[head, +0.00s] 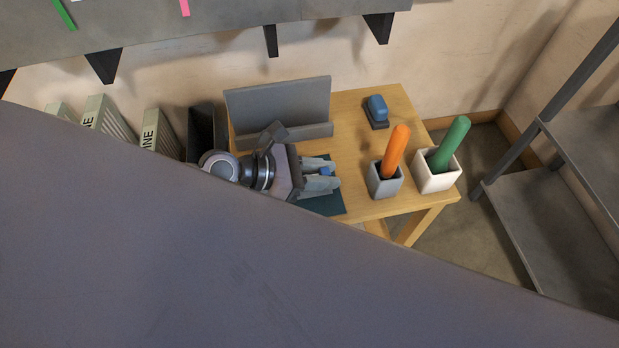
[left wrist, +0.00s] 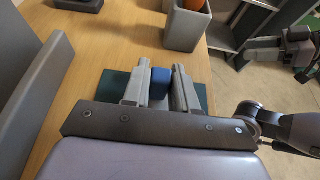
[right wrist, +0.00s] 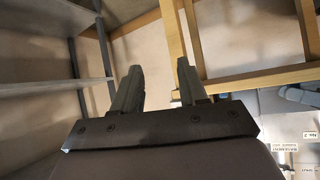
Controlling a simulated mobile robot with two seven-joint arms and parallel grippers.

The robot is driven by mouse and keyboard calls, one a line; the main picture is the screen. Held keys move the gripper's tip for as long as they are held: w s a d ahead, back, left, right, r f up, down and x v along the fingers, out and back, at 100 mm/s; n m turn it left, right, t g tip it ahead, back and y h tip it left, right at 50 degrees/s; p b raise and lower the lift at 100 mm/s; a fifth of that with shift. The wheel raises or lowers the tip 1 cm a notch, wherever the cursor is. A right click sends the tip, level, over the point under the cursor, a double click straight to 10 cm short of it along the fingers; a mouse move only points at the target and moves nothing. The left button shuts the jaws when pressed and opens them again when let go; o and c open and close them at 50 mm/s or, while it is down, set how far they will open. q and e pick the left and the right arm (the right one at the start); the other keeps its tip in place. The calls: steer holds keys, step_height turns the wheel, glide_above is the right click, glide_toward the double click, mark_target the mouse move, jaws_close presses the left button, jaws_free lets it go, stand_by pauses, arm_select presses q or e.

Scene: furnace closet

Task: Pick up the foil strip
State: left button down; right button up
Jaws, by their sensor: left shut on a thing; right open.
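My left gripper (head: 330,175) is low over a dark teal mat (head: 331,203) on the wooden table. In the left wrist view its fingers (left wrist: 157,74) are closed on a small blue block-like piece (left wrist: 160,85), which also shows between the fingertips in the head view (head: 325,172). I see nothing that is plainly a foil strip, and I cannot tell whether the blue piece is it. My right gripper (right wrist: 158,68) is open and empty in the right wrist view, away from the tabletop. It is not visible in the head view.
On the table (head: 355,150) stand a grey upright holder (head: 280,105), a blue-topped dark block (head: 376,110), a grey cup (head: 384,184) with an orange stick and a white cup (head: 437,174) with a green one. A shelf (head: 220,25) overhangs behind; grey shelving (head: 560,220) is right.

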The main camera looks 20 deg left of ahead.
arm_select(q)
step_height(320, 180, up, 9)
steer(key=p, duration=0.4)
steer(key=shift+r+p, duration=0.2)
steer(key=shift+p, duration=0.2)
step_height(320, 180, up, 11)
steer(key=p, duration=0.2)
steer(key=shift+f, duration=0.2)
step_height(320, 180, up, 5)
steer(key=p, duration=0.4)
steer(key=shift+p, duration=0.3)
